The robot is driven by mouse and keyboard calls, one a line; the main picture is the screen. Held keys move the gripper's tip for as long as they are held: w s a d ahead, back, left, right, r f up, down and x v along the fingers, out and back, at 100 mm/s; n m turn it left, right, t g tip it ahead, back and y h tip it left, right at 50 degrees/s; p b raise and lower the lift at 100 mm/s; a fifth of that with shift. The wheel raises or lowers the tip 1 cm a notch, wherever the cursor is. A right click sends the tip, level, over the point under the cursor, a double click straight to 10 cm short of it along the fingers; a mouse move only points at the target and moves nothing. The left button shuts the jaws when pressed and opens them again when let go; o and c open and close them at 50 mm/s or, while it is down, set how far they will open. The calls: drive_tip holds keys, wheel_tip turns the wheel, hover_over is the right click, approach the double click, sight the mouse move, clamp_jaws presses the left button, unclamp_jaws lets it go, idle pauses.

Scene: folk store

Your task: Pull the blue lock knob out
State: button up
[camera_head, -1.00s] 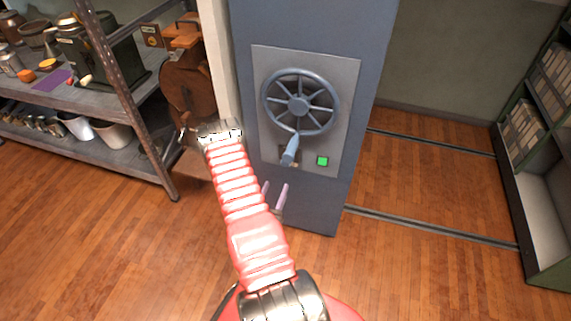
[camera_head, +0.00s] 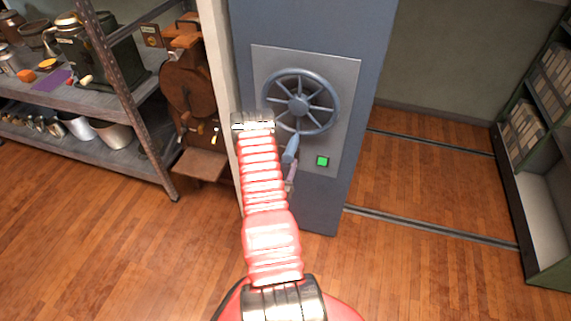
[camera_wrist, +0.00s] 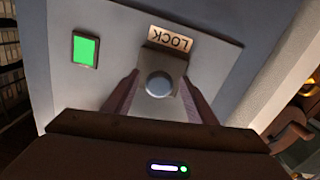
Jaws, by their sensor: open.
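The lock knob (camera_wrist: 158,84) shows in the wrist view as a rounded blue-grey end on a small pale mount, just below an upside-down LOCK label (camera_wrist: 171,39). My gripper (camera_wrist: 160,77) is open, with one finger on each side of the knob. I cannot tell whether the fingers touch it. In the head view my red arm hides the knob, and only a bit of my gripper (camera_head: 291,178) shows beside the arm, close to the grey panel (camera_head: 345,75).
A spoked blue-grey wheel (camera_head: 300,101) with a hanging handle (camera_head: 290,149) is on the panel above. A green lit square (camera_head: 322,161) is beside it, also in the wrist view (camera_wrist: 85,51). A laden shelf (camera_head: 75,140) stands left. Floor at the right is clear.

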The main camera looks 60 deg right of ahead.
drive_tip(key=shift+d, duration=0.3)
drive_tip(key=shift+c, duration=0.4)
drive_tip(key=shift+w, duration=0.1)
clamp_jaws()
